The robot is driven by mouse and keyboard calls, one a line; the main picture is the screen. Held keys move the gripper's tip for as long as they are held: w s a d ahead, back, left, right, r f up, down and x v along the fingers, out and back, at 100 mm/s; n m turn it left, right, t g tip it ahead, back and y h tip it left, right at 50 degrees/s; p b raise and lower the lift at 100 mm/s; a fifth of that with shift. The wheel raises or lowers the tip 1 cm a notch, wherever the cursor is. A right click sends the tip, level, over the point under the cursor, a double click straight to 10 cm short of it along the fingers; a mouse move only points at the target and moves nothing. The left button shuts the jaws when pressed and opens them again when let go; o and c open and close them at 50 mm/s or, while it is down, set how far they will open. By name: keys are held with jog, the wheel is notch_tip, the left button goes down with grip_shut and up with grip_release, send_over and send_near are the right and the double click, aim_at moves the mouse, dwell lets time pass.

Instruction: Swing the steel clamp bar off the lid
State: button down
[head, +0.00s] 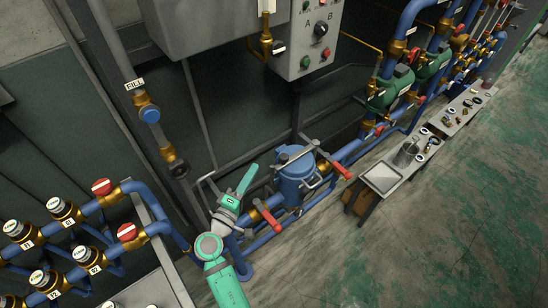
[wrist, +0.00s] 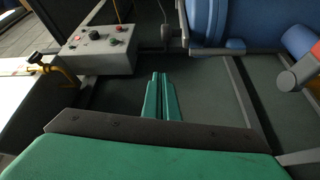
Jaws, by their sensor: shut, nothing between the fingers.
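The blue vessel (head: 297,188) with its round lid stands on the pipe run near the middle of the head view. The steel clamp bar (head: 298,154) lies across the top of the lid, running from lower left to upper right. My gripper (head: 253,168) is to the left of the vessel, apart from the bar, its green fingers pointing up and right. In the wrist view the fingers (wrist: 161,76) are together and empty. Large blue rounded parts (wrist: 209,22) show at the top there; I cannot make out the clamp bar in that view.
Red valve handles (head: 270,218) and (head: 341,170) stick out beside the vessel. A control box (head: 308,45) hangs above; it also shows in the wrist view (wrist: 92,52). A low bench (head: 384,177) with loose parts stands at right. The green floor (head: 440,230) is clear.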

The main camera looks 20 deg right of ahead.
aim_at(274, 168)
jog(key=shift+w+d+f, duration=0.1)
jog(key=shift+w+d, duration=0.55)
jog(key=shift+d, duration=0.8)
jog(key=shift+w+d+r, duration=0.1)
jog(key=shift+w+d, duration=0.6)
jog(key=shift+d, duration=0.7)
jog(key=shift+w+d+f, duration=0.1)
jog(key=shift+w+d, duration=0.55)
jog(key=shift+d, duration=0.8)
jog(key=shift+s, duration=0.15)
